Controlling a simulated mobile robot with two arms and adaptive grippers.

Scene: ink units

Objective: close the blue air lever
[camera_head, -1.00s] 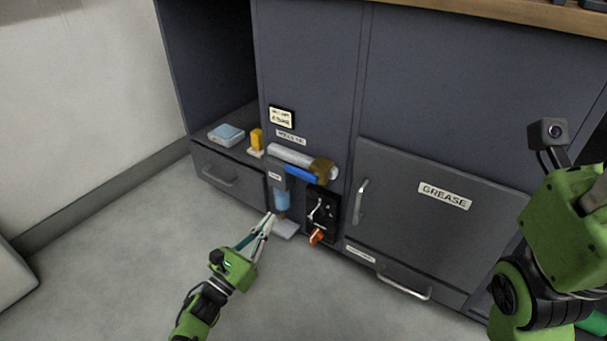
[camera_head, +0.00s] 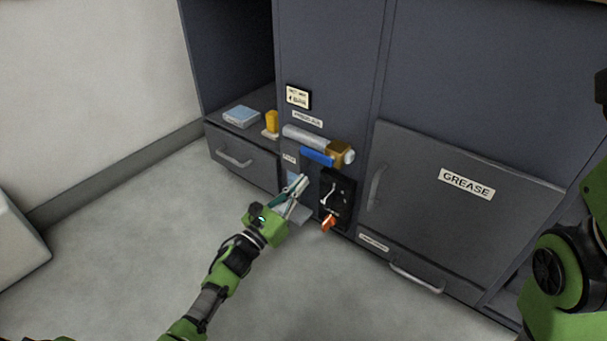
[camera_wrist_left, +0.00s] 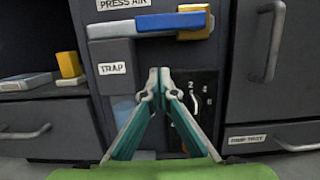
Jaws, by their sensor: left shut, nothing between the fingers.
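The blue air lever (camera_head: 317,157) lies along the front of a grey pipe (camera_head: 304,138) with a brass end (camera_head: 340,152), on the cabinet front. In the left wrist view the blue lever (camera_wrist_left: 172,21) runs sideways under the PRESS AIR label (camera_wrist_left: 124,3). My left gripper (camera_head: 303,179) is shut and empty, just below the lever and apart from it in the wrist view (camera_wrist_left: 159,74). It partly hides the light-blue trap bowl (camera_head: 292,177). My right arm shows at the right edge, but its gripper is not in view.
Right of my left gripper is a black dial panel (camera_head: 337,190) with an orange part (camera_head: 328,222) beneath. A GREASE door (camera_head: 465,205) with a handle stands further right. A yellow block (camera_head: 271,121) and a light-blue box (camera_head: 241,116) sit on the left shelf. The floor in front is clear.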

